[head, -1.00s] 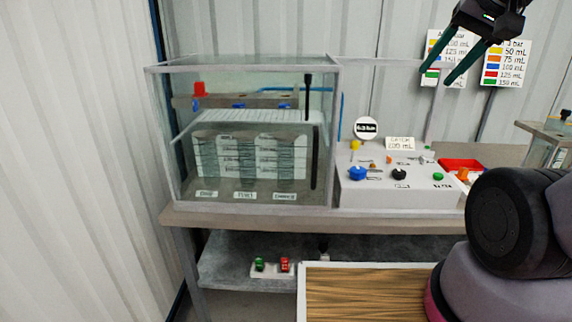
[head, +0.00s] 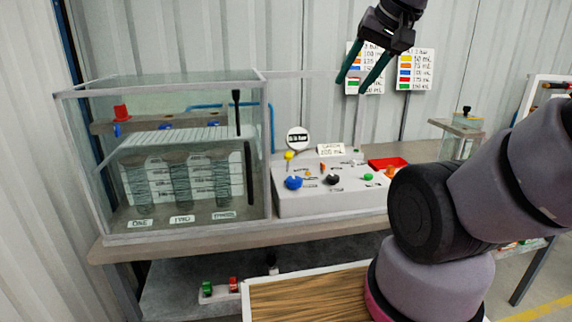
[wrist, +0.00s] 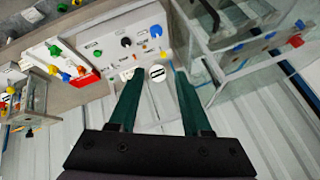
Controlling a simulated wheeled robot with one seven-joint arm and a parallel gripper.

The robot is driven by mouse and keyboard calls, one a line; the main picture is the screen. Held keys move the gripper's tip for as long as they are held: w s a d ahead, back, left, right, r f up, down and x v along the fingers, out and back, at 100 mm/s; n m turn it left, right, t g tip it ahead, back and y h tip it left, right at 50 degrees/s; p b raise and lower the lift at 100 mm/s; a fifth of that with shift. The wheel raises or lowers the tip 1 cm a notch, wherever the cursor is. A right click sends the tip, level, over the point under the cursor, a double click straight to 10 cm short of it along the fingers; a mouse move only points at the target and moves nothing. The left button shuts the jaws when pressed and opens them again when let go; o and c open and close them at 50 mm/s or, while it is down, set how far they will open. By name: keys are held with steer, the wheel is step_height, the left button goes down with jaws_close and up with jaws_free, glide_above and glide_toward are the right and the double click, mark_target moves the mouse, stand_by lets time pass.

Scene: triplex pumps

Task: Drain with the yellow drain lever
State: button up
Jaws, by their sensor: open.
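A yellow knob (head: 289,155) stands at the back left of the white control panel (head: 300,205), by the round gauge (head: 298,138). I cannot tell whether it is the drain lever. A blue knob (head: 293,182), a black knob (head: 332,179) and a green knob (head: 368,177) are on the panel front. My gripper (head: 353,86) is open and empty, high above and behind the panel, in front of the wall charts. In the wrist view my gripper (wrist: 159,72) has its fingers apart, with the panel (wrist: 108,45) beyond them.
A glass tank (head: 100,165) with several spring-like columns stands left of the panel. A red tray (head: 385,163) lies at the panel's right. A smaller clear tank (head: 460,140) stands farther right. A wood-topped surface (head: 300,295) is in front of the bench.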

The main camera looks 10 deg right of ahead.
steer(key=shift+o, duration=0.4)
steer(key=shift+o, duration=1)
steer(key=shift+w, duration=0.1)
steer(key=n+g+h, duration=0.2)
steer(key=n+g, duration=0.1)
steer(key=n, duration=0.3)
glide_above(288, 161)
steer(key=s, duration=0.3)
step_height(288, 161, down, 23)
steer(key=x, duration=1.1)
steer(key=shift+w+d+f, duration=0.1)
steer(key=shift+w+f, duration=0.05)
steer(key=shift+w, duration=0.05)
jaws_close()
